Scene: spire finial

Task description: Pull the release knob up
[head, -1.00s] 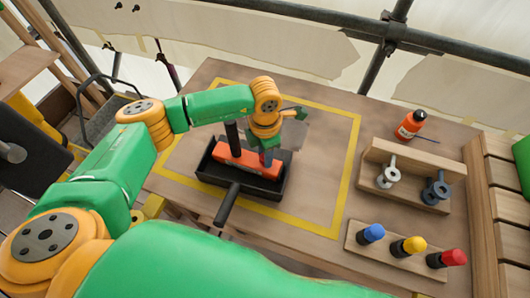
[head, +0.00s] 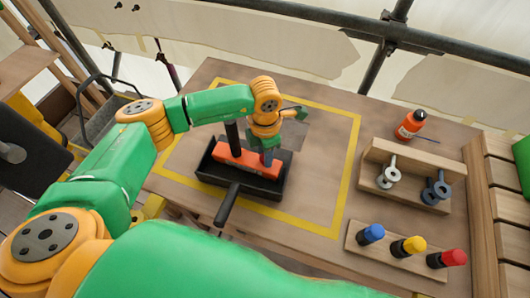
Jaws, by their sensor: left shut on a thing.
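The black tray (head: 207,178) with an orange-red block (head: 228,157) in it sits inside the yellow outline on the table. A black post (head: 232,138) stands up at the block's left part. My left gripper (head: 267,156) points down at the block's right part, shut on a small dark red piece that looks like the release knob. The wrist and fingers hide most of the knob, so its height above the block is hard to tell. My right gripper is not in view.
A wooden holder (head: 408,183) with pale and dark metal fittings stands to the right. An orange bottle (head: 410,125) is behind it. A wooden strip (head: 390,258) in front carries blue, yellow and red-capped pieces. The table right of the tray is clear.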

